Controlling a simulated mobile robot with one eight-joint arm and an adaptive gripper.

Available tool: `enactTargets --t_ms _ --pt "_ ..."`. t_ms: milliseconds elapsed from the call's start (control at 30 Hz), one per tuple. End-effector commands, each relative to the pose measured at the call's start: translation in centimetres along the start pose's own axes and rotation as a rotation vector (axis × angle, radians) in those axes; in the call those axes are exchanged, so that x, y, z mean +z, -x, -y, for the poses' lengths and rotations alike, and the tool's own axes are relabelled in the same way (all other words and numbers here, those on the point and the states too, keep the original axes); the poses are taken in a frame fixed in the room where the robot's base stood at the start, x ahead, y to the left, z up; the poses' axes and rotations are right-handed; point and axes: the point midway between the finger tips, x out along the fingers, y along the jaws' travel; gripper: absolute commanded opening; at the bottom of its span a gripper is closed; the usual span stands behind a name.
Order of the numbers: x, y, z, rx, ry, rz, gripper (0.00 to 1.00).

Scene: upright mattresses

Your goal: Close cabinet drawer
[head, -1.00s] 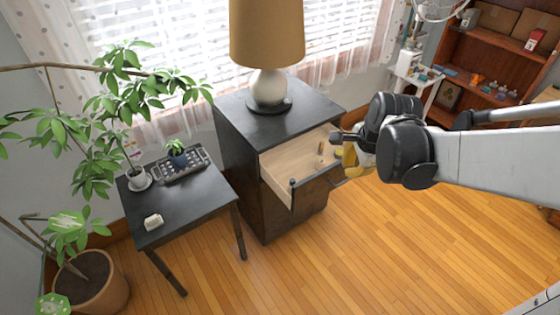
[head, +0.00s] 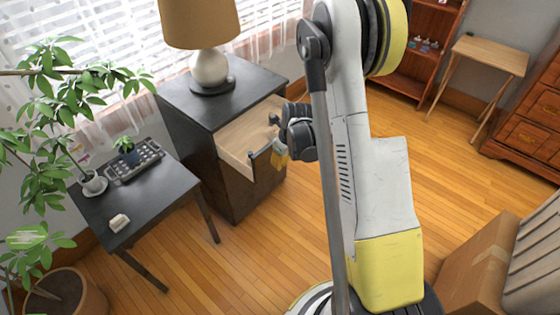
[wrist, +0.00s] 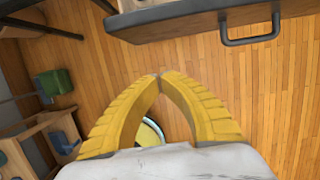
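The dark cabinet (head: 232,190) stands by the window, and its top drawer (head: 238,138) is pulled out, showing a pale wooden inside. In the wrist view, the dark drawer front (wrist: 190,22) and a grey bar handle (wrist: 250,30) cross the top. My gripper (head: 280,153) is at the drawer's front in the head view, partly hidden by my arm. In the wrist view its yellow fingers (wrist: 160,75) meet at the tips with nothing between them, apart from the drawer front in the picture. Whether any part of my arm touches the drawer cannot be told.
A lamp (head: 209,68) stands on the cabinet. A black side table (head: 150,205) with small items and a potted plant (head: 65,295) are at left. A cardboard box (head: 478,262) and a wooden chest of drawers (head: 530,118) are at right. Wood floor is clear before the cabinet.

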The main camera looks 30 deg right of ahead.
Motion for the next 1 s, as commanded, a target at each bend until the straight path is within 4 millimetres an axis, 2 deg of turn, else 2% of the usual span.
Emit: enactTargets --t_ms 33,167,200,333,500,1000 --pt "-0.1 -1.6 0.0 0.0 0.001 0.0 0.0" --pt "-0.1 -4.3 0.0 0.0 0.002 0.0 0.0" --pt "0.4 -4.5 -0.1 0.0 0.004 0.001 0.0" --pt "2.4 -4.7 -0.1 0.0 0.004 0.0 0.0" --pt "3.7 -4.8 -0.1 0.0 0.003 0.0 0.0" --pt "4.1 -4.8 0.4 0.0 0.002 0.0 0.0"
